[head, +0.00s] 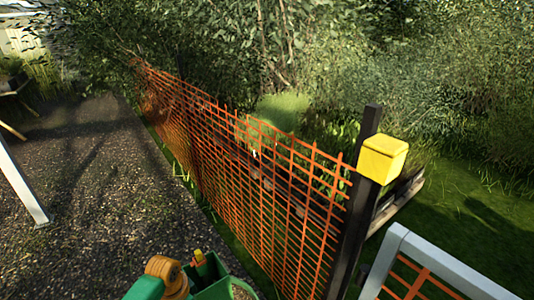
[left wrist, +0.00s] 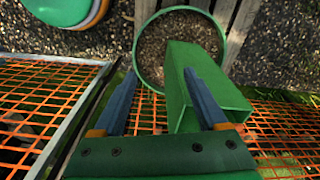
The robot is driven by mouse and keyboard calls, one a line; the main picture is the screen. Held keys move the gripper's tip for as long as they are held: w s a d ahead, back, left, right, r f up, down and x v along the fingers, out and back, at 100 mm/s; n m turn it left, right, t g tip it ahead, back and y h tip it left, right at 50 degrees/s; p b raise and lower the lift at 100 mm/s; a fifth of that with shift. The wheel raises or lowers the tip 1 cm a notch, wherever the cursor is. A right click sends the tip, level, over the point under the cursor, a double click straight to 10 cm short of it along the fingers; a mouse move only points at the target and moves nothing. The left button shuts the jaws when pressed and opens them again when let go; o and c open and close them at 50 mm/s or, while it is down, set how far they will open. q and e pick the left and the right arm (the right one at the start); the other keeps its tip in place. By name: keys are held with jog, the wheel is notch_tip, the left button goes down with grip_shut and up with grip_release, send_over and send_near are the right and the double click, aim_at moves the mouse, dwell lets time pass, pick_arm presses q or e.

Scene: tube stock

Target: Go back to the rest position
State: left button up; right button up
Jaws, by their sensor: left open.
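My left gripper (left wrist: 161,74) is open in the left wrist view, its two blue-grey fingers apart with a gap between them. A green, square-sided tube-like piece (left wrist: 185,92) shows beside and partly behind the right-hand finger; I cannot tell whether they touch. A round green rim (left wrist: 139,52) lies beyond the fingertips, around brown, gravelly ground or fill. In the head view, my green and orange arm shows at the bottom edge, beside a green container (head: 212,291) that is partly cut off. My right gripper is not in view.
A white frame (head: 440,265) stands at lower right. A white leg (head: 24,185) stands on the left. The gravel between is mostly clear.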

pick_arm(q)
jog(key=s+f+n, duration=0.3)
jog(key=s+f, duration=0.9)
jog(key=f, duration=0.3)
jog(key=s+f+n, duration=0.1)
jog(key=s+f, duration=0.2)
jog(key=s, duration=0.8)
jog(key=s+d+f+n, duration=0.1)
jog(key=s+f, duration=0.3)
jog(key=s, duration=0.7)
jog(key=shift+d+f+n, duration=0.15)
jog(key=shift+n, duration=0.15)
